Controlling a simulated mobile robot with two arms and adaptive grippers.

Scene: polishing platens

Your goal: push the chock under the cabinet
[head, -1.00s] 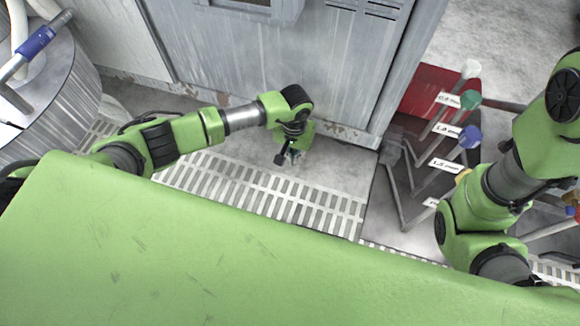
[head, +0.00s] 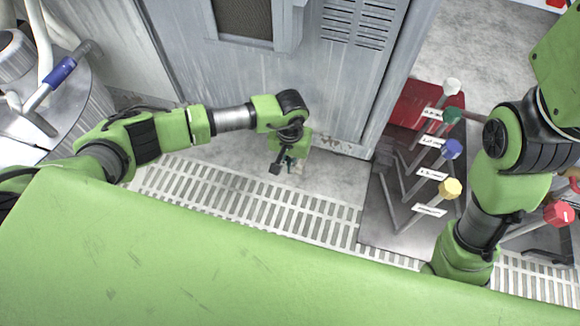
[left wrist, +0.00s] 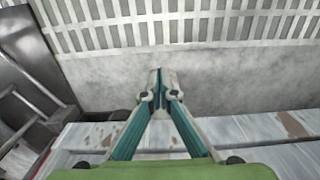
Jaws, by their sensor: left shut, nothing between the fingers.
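The grey cabinet (head: 330,95) stands behind my left gripper, its worn lower edge above the floor. My left gripper (head: 297,167) points down at the floor just in front of that edge. In the left wrist view its teal fingers (left wrist: 160,78) are shut together with nothing between them. The cabinet's base (left wrist: 255,128) crosses the lower part of that view. A small dark thing (left wrist: 121,115) shows at the base edge, partly hidden; I cannot tell whether it is the chock. I make out no chock clearly in the head view. My right gripper is out of view.
A slotted floor grate (head: 250,200) runs in front of the cabinet. A rack of labelled rods with coloured knobs (head: 451,187) stands on the right, beside a red panel (head: 412,105). A round metal machine (head: 75,110) stands on the left. Bare floor lies around my left gripper.

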